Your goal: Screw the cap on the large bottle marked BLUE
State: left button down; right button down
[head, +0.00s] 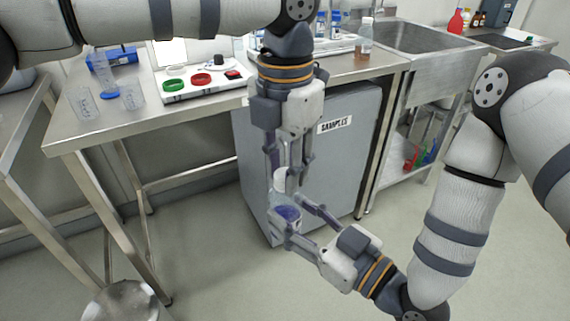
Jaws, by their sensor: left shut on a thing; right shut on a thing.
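A clear bottle with blue liquid (288,213) is held in the air in front of the grey cabinet, roughly upright. My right gripper (291,217) is shut around its body from the lower right. My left gripper (288,168) points straight down above it and is shut on a small white cap (280,175) at the bottle's top. The cap is in line with the neck. I cannot tell whether it is seated on the thread. Any marking on the bottle is too small to read.
The steel bench (190,110) bears beakers (131,95), a blue disc (108,95) and a white tray with green and red rings (204,82). A bottle with brown liquid (364,45) stands near the sink (415,38). A grey cabinet (340,165) marked SAMPLES is behind my grippers. A stool (120,302) is at lower left.

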pick_arm(q)
jog(key=m, duration=0.7)
jog(key=shift+m, duration=0.4)
jog(key=m, duration=1.3)
jog(key=shift+m, duration=0.4)
jog(key=c, duration=1.3)
grip_release()
jog(key=shift+r, duration=2.25)
